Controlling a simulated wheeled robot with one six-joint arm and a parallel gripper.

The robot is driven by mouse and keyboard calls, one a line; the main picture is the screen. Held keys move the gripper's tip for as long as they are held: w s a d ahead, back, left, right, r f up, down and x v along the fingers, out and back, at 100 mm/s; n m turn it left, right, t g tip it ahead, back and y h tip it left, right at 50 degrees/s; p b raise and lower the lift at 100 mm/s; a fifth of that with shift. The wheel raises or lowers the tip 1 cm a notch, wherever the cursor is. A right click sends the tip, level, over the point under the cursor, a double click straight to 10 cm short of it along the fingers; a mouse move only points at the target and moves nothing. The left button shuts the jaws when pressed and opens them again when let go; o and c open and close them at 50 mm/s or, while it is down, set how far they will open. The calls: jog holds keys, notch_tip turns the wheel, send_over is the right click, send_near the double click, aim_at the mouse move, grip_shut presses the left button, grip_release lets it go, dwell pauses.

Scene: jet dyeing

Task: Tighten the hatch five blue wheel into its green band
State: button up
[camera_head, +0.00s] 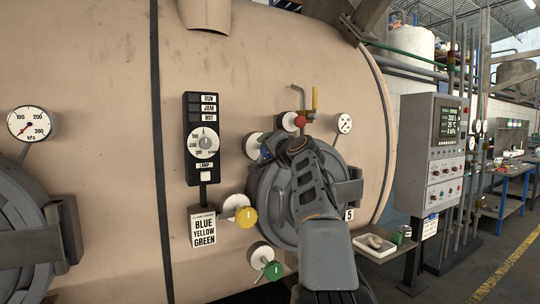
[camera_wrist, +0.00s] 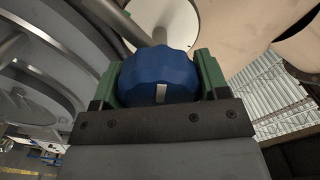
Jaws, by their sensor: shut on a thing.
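The blue wheel (camera_wrist: 160,72) fills the middle of the wrist view, between the two green-tipped jaws of my gripper (camera_wrist: 158,85). The jaws press on its left and right sides. A white mark on the wheel points toward the gripper's palm. In the head view the blue wheel (camera_head: 265,153) shows only as a small patch beside the upper left of the round hatch (camera_head: 268,205), which carries a "5" plate (camera_head: 349,214). My gripper (camera_head: 270,150) reaches it there.
A yellow wheel (camera_head: 245,217) and a green wheel (camera_head: 273,270) sit left of and below the hatch. A red knob (camera_head: 300,121) is above it. A black control box (camera_head: 205,140) hangs left, with a BLUE YELLOW GREEN card (camera_head: 204,229). A small tray (camera_head: 376,246) juts out right.

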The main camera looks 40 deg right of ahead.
jog(key=n+b, duration=0.1)
jog(key=n, duration=0.2)
jog(key=shift+f+n, duration=0.15)
jog(key=shift+n, duration=0.25)
jog(key=n+b, duration=0.1)
jog(key=n, duration=0.2)
jog(key=shift+n, duration=0.3)
jog(key=n+b, duration=0.1)
jog(key=n, duration=0.4)
jog(key=shift+a+n, duration=0.15)
jog(key=shift+n, duration=0.55)
jog(key=o, duration=0.9)
jog(key=shift+r, duration=0.2)
jog(key=shift+s+b, duration=0.1)
jog(key=shift+b, duration=0.25)
jog(key=s+b, duration=0.1)
jog(key=s, duration=0.3)
jog(key=s+a+b, duration=0.1)
jog(key=s+b, duration=0.1)
jog(key=s, duration=0.3)
jog(key=s+a+b, duration=0.1)
jog(key=s+b, duration=0.1)
jog(key=s, duration=0.2)
jog(key=shift+s, duration=0.2)
